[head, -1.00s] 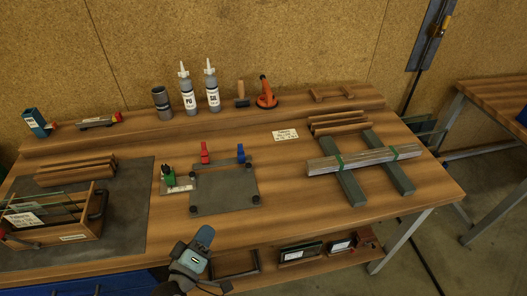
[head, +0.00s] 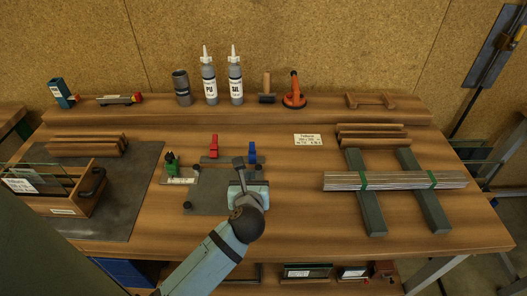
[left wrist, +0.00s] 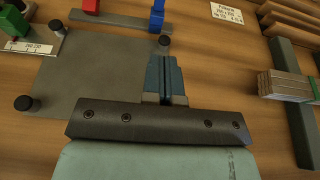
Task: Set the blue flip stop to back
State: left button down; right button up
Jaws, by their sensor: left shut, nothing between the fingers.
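The blue flip stop (head: 252,153) stands upright at the back right of the grey plate (head: 205,200). In the left wrist view the blue stop (left wrist: 157,15) shows at the top edge, partly cut off. A red flip stop (head: 214,146) stands to its left on the same back rail; it also shows in the wrist view (left wrist: 91,5). My left gripper (head: 239,163) is shut and empty above the right part of the plate, in front of the blue stop and apart from it. Its fingers also show in the left wrist view (left wrist: 165,62). My right gripper is not in view.
A green piece (head: 172,163) stands at the plate's left, with black knobs around the plate. Bundled strips (head: 395,180) lie on two dark bars at right. Bottles (head: 209,80) stand along the back ledge. A wooden crate (head: 65,205) stands at left. The table centre-right is clear.

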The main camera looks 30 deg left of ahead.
aim_at(252, 147)
pick_arm(q)
jog(key=shift+s, duration=0.1)
jog(key=x, duration=0.4)
jog(key=p+x, duration=0.1)
jog(key=x, duration=0.4)
jog(key=r+x, duration=0.1)
jog(key=x, duration=0.4)
jog(key=shift+p, duration=0.35)
jog(key=shift+w+r, duration=0.1)
jog(key=shift+w, duration=0.15)
